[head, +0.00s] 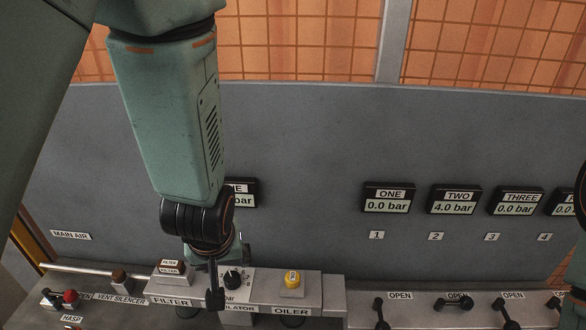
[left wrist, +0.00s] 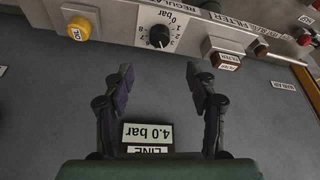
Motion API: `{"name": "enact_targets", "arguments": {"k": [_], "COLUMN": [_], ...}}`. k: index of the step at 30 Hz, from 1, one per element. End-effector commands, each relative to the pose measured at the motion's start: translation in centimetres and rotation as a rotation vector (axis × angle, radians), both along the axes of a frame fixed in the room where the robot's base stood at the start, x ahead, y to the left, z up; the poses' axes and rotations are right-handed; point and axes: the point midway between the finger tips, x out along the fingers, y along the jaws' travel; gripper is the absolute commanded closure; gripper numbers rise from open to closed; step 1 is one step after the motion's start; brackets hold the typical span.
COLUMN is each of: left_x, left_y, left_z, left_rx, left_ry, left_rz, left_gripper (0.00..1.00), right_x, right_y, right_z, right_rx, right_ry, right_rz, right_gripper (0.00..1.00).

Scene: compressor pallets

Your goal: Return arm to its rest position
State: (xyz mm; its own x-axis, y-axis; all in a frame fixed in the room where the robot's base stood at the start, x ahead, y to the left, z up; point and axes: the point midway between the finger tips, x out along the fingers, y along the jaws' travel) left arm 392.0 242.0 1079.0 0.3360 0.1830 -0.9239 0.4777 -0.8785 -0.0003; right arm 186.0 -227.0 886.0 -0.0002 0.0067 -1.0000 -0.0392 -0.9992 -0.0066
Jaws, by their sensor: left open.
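My left arm comes down from the top left in the head view, in front of the panel. Its gripper (head: 228,275) hangs near the regulator knob (head: 232,278), pointing down, partly hidden by the wrist. In the left wrist view the gripper (left wrist: 162,80) has its two fingers apart with nothing between them. The knob (left wrist: 159,36) stands beyond the fingertips, apart from them in that picture. The line display (left wrist: 147,133) reads 4.0 bar; in the head view my arm partly hides it (head: 241,193). My right gripper is not in view.
A filter block (head: 172,270) and yellow oiler cap (head: 292,280) flank the knob. A red knob (head: 70,296) is at the far left. Several black valve handles (head: 454,302) line the right bench. Displays one (head: 388,199) and two (head: 454,200) hang on the clear grey panel (head: 300,135).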

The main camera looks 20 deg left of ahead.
Motion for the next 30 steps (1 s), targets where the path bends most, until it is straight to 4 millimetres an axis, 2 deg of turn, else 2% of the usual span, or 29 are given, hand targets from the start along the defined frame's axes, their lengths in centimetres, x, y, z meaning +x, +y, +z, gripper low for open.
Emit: {"name": "enact_targets", "arguments": {"k": [4,8,12,18,24,30], "left_x": [-0.6,-2.9,-6.7,-12.6,-17.2,-21.3], "left_y": [0.0,0.0,-0.2,-0.7,-1.1,-1.5], "left_z": [-1.1,-4.7,-9.6,-14.8,-17.6,-19.5], "left_rx": [0.0,-0.001,-0.014,-0.048,-0.084,-0.119], "left_ry": [0.022,0.091,0.182,0.283,0.344,0.391], "left_rz": [-0.017,-0.087,-0.193,-0.321,-0.4,-0.457], "left_gripper": [0.43,0.43,0.43,0.43,0.43,0.43], "right_x": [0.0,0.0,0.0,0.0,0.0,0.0], "right_y": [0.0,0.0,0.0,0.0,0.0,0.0], "right_z": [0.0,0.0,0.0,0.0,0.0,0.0], "right_rx": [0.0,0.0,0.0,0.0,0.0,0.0], "right_ry": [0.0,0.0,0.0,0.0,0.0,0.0], "right_rz": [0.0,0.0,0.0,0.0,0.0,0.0], "right_gripper": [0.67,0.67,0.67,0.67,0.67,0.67]}}
